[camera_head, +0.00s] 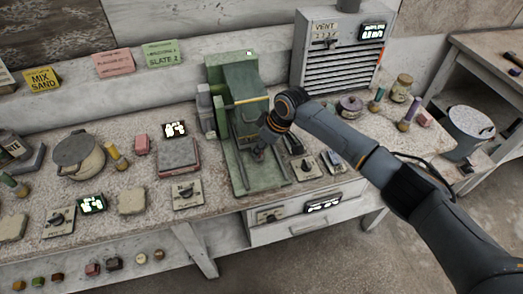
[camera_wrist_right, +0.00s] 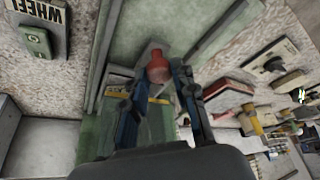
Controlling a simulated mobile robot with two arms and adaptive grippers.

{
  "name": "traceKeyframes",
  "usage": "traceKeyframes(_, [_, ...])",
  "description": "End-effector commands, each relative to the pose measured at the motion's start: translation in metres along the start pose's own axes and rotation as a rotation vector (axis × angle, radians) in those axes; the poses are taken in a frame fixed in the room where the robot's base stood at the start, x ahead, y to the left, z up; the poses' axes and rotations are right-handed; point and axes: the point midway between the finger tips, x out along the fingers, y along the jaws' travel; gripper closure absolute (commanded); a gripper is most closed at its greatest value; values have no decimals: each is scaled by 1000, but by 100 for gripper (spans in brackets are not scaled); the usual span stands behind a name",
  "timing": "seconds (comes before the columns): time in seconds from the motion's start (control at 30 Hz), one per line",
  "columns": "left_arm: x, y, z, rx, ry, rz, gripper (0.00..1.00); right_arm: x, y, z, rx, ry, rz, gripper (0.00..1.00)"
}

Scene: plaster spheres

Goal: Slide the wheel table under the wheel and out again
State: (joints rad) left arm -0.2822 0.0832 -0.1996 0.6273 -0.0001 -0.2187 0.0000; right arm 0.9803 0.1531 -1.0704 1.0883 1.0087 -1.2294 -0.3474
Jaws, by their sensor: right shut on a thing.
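The green machine (camera_head: 238,95) stands at the middle of the bench, with a tall hood and a low green bed (camera_head: 240,175) with side rails reaching toward the front. A red knob (camera_wrist_right: 158,68) shows in the right wrist view between my fingers. My right gripper (camera_head: 258,154) is over the bed, in front of the hood, and is shut on this knob. Its two fingers also show in the right wrist view (camera_wrist_right: 153,85). The wheel and most of the wheel table are hard to make out, partly hidden by my wrist and the hood. My left gripper is out of view.
A switch plate marked WHEEL (camera_wrist_right: 38,30) is beside the bed. A grey vent box (camera_head: 343,55) stands behind my right arm. A reddish block (camera_head: 178,157) and a lidded pot (camera_head: 79,158) sit left of the machine. Dials and small jars crowd the bench.

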Motion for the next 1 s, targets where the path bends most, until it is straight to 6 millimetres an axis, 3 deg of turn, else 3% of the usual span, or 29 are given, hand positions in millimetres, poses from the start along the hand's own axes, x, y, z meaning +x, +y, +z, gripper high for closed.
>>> traceKeyframes(0.13, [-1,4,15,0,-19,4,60,0,0,1,1,-2,-2,100])
traceKeyframes(0.17, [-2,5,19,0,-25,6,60,0,0,1,1,-2,-2,71])
traceKeyframes(0.27, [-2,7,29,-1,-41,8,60,0,0,1,1,-2,-2,51])
traceKeyframes(0.47, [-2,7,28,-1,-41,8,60,0,0,1,0,-2,-2,51])
traceKeyframes(0.57, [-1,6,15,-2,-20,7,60,-1,0,1,0,-2,-1,51])
traceKeyframes(0.67, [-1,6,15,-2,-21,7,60,-7,0,0,1,0,-1,51])
traceKeyframes(1.0, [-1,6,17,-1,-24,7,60,-74,1,0,-1,0,1,51])
